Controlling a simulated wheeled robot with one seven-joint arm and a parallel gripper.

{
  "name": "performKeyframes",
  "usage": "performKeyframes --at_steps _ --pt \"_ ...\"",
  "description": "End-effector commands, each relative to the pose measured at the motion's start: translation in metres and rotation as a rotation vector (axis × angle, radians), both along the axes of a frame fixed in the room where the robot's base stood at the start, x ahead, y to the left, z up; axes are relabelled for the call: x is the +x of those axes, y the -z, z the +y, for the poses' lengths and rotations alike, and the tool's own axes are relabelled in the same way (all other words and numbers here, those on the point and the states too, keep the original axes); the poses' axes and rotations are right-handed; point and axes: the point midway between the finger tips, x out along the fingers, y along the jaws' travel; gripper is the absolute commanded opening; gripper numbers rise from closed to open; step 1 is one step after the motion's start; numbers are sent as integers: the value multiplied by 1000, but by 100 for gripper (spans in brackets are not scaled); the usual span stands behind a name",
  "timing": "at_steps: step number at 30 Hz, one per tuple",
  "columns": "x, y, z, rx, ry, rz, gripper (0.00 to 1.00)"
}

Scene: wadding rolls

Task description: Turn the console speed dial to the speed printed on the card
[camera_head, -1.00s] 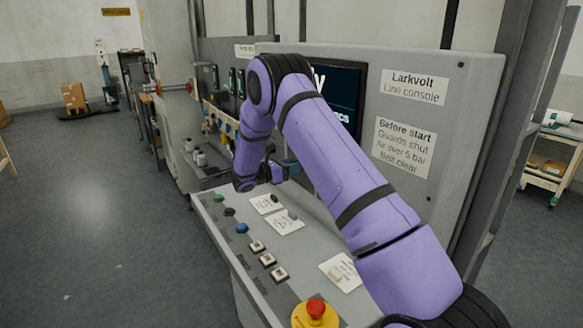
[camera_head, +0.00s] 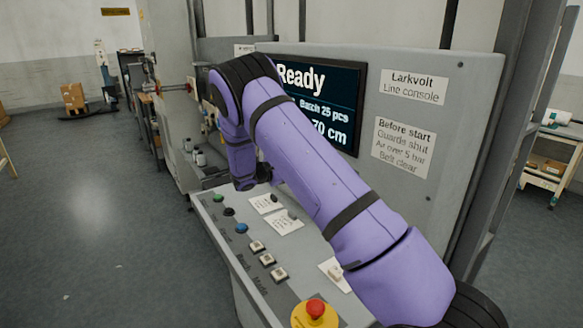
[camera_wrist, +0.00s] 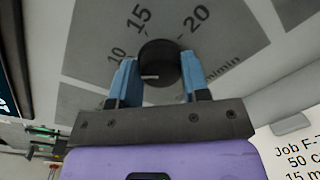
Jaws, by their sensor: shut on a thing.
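The black round speed dial (camera_wrist: 160,48) shows in the wrist view on a grey scale plate (camera_wrist: 85,45) marked 10, 15 and 20 m/min. A short white mark is on the dial's near side; I cannot tell surely which number it points to. My gripper (camera_wrist: 157,63) has its two blue fingers shut on the dial, one on each side. A white card (camera_wrist: 292,155) at the lower right reads "Job F-7", "50 c" and "15 m", cut off by the frame edge. In the head view my arm hides the gripper and dial.
The console's sloped top has a red emergency button (camera_head: 316,309), several square buttons (camera_head: 268,259), a blue button (camera_head: 241,228) and labels too small to read. Behind it, a screen (camera_head: 335,85) reads "Ready", "Batch 25 pcs" and "70 cm". Open floor lies left.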

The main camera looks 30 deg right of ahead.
Motion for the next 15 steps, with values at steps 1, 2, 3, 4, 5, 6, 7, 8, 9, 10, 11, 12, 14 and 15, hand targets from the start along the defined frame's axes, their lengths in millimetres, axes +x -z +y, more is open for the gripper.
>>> performKeyframes --at_steps 1,2,3,4,5,6,7,8,9,10,11,12,14,15 --pt "0 0 0 -1 -1 -21 19" --pt "0 0 0 0 -1 -33 19" --pt "0 0 1 1 -1 -48 19" --pt "0 0 1 2 -2 -58 19" --pt "0 0 1 2 -2 -66 19" --pt "0 0 1 2 -1 -78 19" --pt "0 0 1 2 -1 -84 19" --pt "0 0 1 2 -1 -90 19" --pt "0 0 1 2 0 -96 19" --pt "0 0 0 2 0 -100 19" --pt "0 0 0 3 -1 -103 19" --pt "0 0 0 3 -1 -106 19" --pt "0 0 0 3 -1 -109 19" --pt "0 0 0 4 0 -110 19"
